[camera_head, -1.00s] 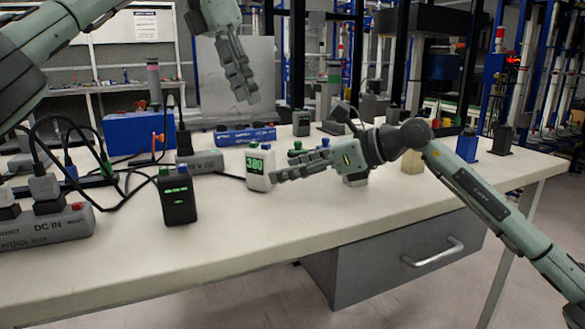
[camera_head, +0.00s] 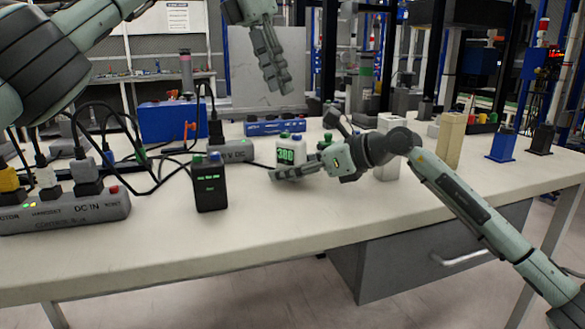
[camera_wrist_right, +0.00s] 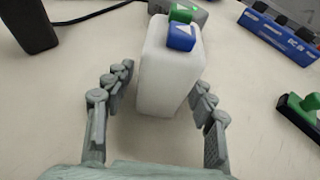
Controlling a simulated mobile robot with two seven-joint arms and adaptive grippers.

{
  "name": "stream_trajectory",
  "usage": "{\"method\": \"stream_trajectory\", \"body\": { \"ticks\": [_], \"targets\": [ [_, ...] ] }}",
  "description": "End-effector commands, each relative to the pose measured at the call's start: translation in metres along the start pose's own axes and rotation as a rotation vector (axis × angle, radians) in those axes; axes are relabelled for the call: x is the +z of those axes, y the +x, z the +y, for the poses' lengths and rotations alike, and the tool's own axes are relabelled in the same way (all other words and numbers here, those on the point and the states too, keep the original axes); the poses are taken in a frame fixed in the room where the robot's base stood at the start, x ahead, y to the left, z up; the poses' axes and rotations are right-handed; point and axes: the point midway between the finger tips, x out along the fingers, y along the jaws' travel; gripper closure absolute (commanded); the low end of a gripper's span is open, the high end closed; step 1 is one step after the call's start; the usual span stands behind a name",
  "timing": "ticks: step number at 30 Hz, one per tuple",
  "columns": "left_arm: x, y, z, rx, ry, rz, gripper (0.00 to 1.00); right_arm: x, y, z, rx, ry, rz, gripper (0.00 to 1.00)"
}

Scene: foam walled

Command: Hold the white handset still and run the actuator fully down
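The white handset (camera_head: 290,153) stands upright on the table, with a green number display and green and blue buttons on top. In the right wrist view the handset (camera_wrist_right: 166,75) stands between the spread fingers of my right gripper (camera_wrist_right: 158,103), with a gap visible on each side. In the head view my right gripper (camera_head: 288,170) is low at the handset's base, one finger passing in front of it. My left gripper (camera_head: 278,82) hangs pointing down above and behind the handset, holding nothing visible; its finger gap is unclear. I cannot tell which thing is the actuator.
A black handset (camera_head: 210,184) stands left of the white one. A grey control box (camera_head: 65,212) with plugs and cables is at the left. A blue box (camera_head: 170,121) and a blue strip (camera_head: 275,127) lie behind. The table front is clear.

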Motion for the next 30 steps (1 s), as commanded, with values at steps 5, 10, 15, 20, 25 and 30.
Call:
{"method": "stream_trajectory", "body": {
  "ticks": [5,10,15,20,25,30],
  "targets": [
    [0.0,0.0,0.0,0.0,0.0,0.0,0.66,-0.0001,-0.0002,0.0,0.0,0.0,0.0,0.71],
    [0.0,0.0,0.0,0.0,0.0,0.0,0.66,-0.0002,-0.0003,0.0,0.0,0.0,0.0,0.92],
    [0.0,0.0,0.0,0.0,0.0,0.0,0.8,-0.0003,-0.0003,0.0,0.0,0.001,0.0,0.97],
    [0.0,0.0,0.0,0.0,0.0,0.0,1.0,-0.0003,-0.0003,-0.0001,0.0,0.001,0.0,0.97],
    [0.0,0.0,0.0,0.0,0.0,0.0,1.0,-0.0003,-0.0003,-0.0001,0.0,0.001,0.0,0.97],
    [0.0,0.0,0.0,0.0,0.0,0.0,1.0,-0.0004,-0.0003,-0.0001,0.0,0.001,0.0,0.97]
  ]
}}
